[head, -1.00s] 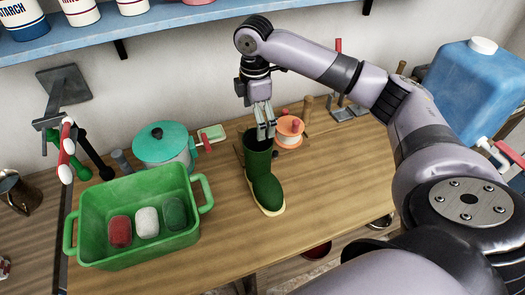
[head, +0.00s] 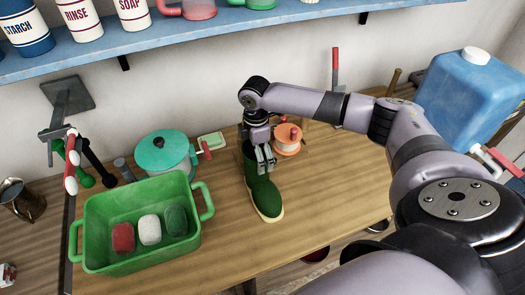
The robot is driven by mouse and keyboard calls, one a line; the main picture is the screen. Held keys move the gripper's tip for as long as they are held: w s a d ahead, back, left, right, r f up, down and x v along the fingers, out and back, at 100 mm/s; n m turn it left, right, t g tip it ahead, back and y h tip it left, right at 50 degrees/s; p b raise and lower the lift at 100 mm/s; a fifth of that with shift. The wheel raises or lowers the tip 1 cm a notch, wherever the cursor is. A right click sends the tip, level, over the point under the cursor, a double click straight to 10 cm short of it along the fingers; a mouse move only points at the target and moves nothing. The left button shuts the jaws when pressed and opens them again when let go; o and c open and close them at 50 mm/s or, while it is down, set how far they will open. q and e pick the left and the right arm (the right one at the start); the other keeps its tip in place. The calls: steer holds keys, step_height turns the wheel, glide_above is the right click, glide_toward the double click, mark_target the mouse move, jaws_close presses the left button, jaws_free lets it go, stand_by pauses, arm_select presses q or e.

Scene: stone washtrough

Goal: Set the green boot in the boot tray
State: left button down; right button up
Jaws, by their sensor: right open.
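The green boot (head: 264,196) stands upright on the wooden worktop in the head view, its pale-soled toe pointing toward the front. My right gripper (head: 265,168) is open, pointing down at the upper part of the boot's shaft. Its fingers overlap the shaft in the picture and hide part of the boot's top. I cannot tell whether they touch it or whether one finger is inside the opening. I cannot make out a boot tray for certain. My left gripper is not in view.
A green two-handled tub (head: 140,258) with red, white and green blocks stands left of the boot. A teal pot (head: 163,155) and an orange spool (head: 287,142) are behind. A blue water container (head: 468,98) is at right. The worktop (head: 335,205) right of the boot is clear.

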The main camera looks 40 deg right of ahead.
steer(key=shift+r, duration=0.1)
steer(key=c, duration=2)
